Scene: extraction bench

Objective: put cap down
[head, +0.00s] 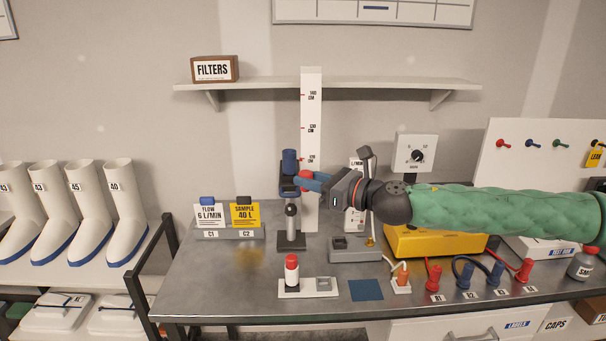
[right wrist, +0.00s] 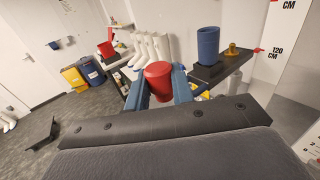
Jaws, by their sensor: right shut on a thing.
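My right gripper (head: 309,181) reaches in from the right and is shut on a red cap (right wrist: 158,80). The cap sits between its two blue fingers in the right wrist view. In the head view a small part of the cap (head: 306,173) shows. It is held in the air beside the upright stand (head: 291,225). The blue cylinder (head: 290,160) is on the stand's top arm, and in the right wrist view the cylinder (right wrist: 208,42) stands near the cap. A blue square mat (head: 366,290) lies bare on the bench. My left gripper is not in view.
A white holder (head: 322,291) with a red-topped bottle (head: 292,273) stands at the bench front. A tall white scale (head: 311,100) rises behind the stand. A grey box (head: 355,256), red plugs (head: 433,277) and a yellow case (head: 435,242) fill the right. Bench left front is clear.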

